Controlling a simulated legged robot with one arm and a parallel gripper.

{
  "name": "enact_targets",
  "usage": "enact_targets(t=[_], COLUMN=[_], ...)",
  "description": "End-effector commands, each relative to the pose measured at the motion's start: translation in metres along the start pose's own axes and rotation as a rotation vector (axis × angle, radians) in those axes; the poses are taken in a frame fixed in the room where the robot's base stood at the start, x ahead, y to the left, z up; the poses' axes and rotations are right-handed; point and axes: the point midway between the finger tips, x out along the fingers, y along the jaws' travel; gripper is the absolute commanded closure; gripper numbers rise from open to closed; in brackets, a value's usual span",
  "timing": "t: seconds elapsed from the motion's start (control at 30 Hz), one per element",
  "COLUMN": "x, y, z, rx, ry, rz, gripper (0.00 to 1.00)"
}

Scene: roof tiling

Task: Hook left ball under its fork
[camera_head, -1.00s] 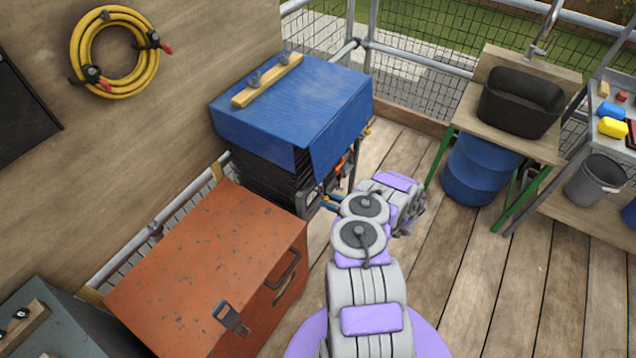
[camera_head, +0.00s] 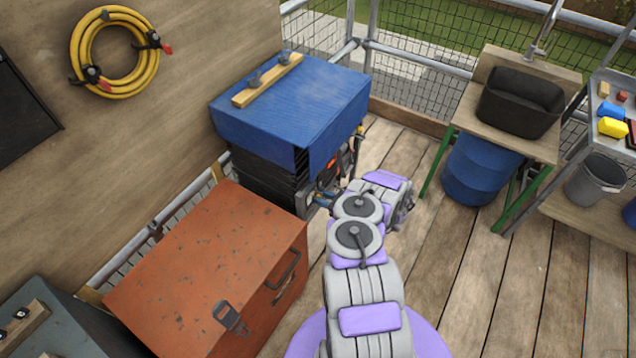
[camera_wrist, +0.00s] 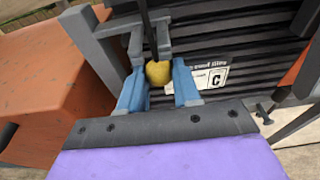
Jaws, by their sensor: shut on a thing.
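A yellow ball (camera_wrist: 158,73) hangs on a black cord (camera_wrist: 148,22) in the wrist view. My gripper (camera_wrist: 159,88) has its blue fingers on either side of the ball and is shut on it. A grey fork (camera_wrist: 135,42) with two prongs is just above the ball in that view. The cord runs up between the prongs; I cannot tell whether the ball touches them. In the head view my gripper (camera_head: 325,198) is at the lower front of the dark slatted stack under the blue cover (camera_head: 290,105). The held ball is not distinct there.
An orange chest (camera_head: 205,270) stands close left of my gripper; it also shows in the wrist view (camera_wrist: 55,100). A second yellow ball (camera_head: 359,130) is at the cover's right corner. A blue barrel (camera_head: 480,168) and sink stand right. Plank floor between is clear.

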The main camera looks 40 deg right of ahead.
Motion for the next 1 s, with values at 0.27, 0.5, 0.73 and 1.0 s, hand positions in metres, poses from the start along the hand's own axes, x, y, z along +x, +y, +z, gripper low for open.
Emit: enact_targets(t=[0.27, 0.5, 0.73, 1.0], x=[-0.001, -0.003, -0.004, -0.005], y=[-0.002, -0.002, -0.002, -0.002], z=[0.0, 0.01, 0.018, 0.019], rx=[0.0, -0.001, -0.001, -0.002], ry=[0.001, 0.001, -0.001, -0.003], rz=[-0.004, -0.005, -0.005, -0.004], gripper=[0.85, 0.85, 0.85, 0.85])
